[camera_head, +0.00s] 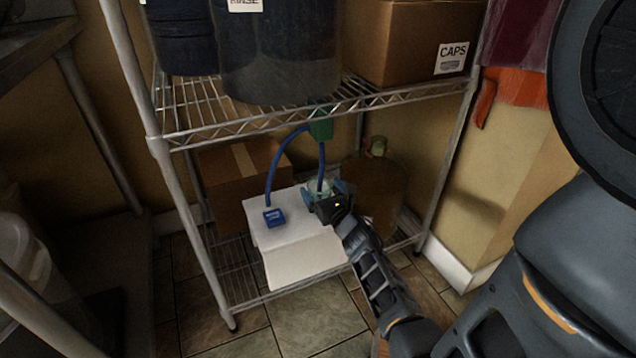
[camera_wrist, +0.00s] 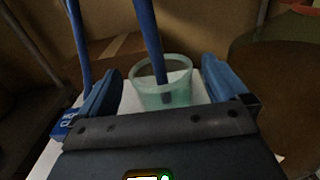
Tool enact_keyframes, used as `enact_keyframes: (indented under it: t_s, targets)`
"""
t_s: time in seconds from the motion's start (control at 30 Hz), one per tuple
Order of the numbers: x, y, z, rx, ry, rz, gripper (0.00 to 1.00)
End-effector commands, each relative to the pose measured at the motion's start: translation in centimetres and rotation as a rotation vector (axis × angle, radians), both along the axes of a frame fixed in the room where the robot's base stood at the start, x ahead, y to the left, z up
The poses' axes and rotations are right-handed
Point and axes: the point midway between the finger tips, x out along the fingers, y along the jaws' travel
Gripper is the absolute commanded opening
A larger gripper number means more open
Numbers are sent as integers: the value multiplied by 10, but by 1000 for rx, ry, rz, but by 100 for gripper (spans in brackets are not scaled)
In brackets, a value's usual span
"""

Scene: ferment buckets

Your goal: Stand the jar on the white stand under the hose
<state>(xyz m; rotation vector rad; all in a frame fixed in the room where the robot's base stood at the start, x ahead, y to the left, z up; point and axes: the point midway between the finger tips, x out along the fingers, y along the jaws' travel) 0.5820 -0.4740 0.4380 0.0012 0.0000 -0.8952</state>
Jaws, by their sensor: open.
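The jar (camera_wrist: 180,97) is a pale green, see-through, open-topped vessel. It appears upright on the white stand (camera_head: 300,262), on the lower rack shelf. The blue hose (camera_head: 321,163) hangs from above, and in the wrist view its lower end (camera_wrist: 151,45) shows inside the jar's outline; how deep it reaches is hard to tell. My gripper (camera_head: 323,188) is open, with one blue finger on each side of the jar and visible gaps between. In the wrist view my gripper (camera_wrist: 163,80) hides the jar's base. In the head view it partly covers the jar.
A blue block (camera_head: 274,217) sits on the stand's left part, joined to a blue line. A green box (camera_head: 321,124) hangs at the upper shelf. A cardboard box (camera_head: 232,175) stands behind left, a large brown round vessel (camera_head: 375,190) to the right. Rack posts flank the shelf.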

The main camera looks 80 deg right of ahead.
Motion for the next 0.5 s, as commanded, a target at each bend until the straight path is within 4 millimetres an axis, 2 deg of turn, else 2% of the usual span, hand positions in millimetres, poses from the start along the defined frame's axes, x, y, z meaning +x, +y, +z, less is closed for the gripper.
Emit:
enact_keyframes:
  t_s: [0.03, 0.2, 0.5]
  targets:
    - [-8, 10, 0, 1, 2, 0, 100]
    - [-29, 37, -1, 1, 3, 0, 100]
    - [-49, 61, 0, 0, 1, 0, 100]
